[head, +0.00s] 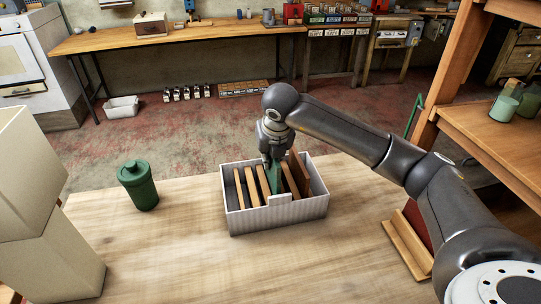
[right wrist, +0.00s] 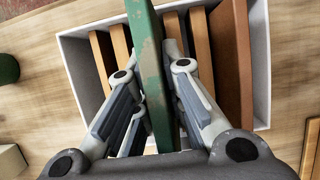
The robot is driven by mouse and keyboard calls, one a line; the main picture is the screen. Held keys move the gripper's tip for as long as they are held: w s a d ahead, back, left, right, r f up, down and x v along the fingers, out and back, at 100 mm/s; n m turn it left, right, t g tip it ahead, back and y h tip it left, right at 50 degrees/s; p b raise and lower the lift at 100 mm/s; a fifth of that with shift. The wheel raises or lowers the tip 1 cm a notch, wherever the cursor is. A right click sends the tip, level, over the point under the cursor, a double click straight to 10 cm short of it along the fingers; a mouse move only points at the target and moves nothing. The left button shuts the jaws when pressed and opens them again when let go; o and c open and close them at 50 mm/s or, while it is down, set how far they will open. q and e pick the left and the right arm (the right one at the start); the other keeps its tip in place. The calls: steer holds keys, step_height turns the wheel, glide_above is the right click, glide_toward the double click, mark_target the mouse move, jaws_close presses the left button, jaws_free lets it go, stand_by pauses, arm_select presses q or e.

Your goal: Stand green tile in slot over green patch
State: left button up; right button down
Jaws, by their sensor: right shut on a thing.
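A green tile (head: 275,178) is upright between the fingers of my right gripper (head: 271,158), which is shut on it. In the right wrist view the tile (right wrist: 150,70) is a long, worn green slab between the fingers (right wrist: 152,105). Its lower end is at or inside a white slotted box (head: 275,219); I cannot tell whether it touches the bottom. Several tan wooden tiles (head: 240,188) stand in the box to its left and right, and a browner tile (right wrist: 232,60) leans at the right. The green patch is not visible. My left gripper is out of view.
A green lidded canister (head: 138,185) stands left of the box on the wooden table (head: 165,255). Pale blocks (head: 45,215) are at the left edge. A wooden piece (head: 405,245) lies to the right under my right arm. The table front is clear.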

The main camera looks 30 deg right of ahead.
steer(key=shift+f+b, duration=1.35)
steer(key=shift+f, duration=0.75)
steer(key=shift+f+b, duration=0.35)
steer(key=shift+b, duration=0.3)
steer(key=c, duration=1.4)
jaws_free()
steer(key=shift+c, duration=0.2)
steer(key=v, duration=0.8)
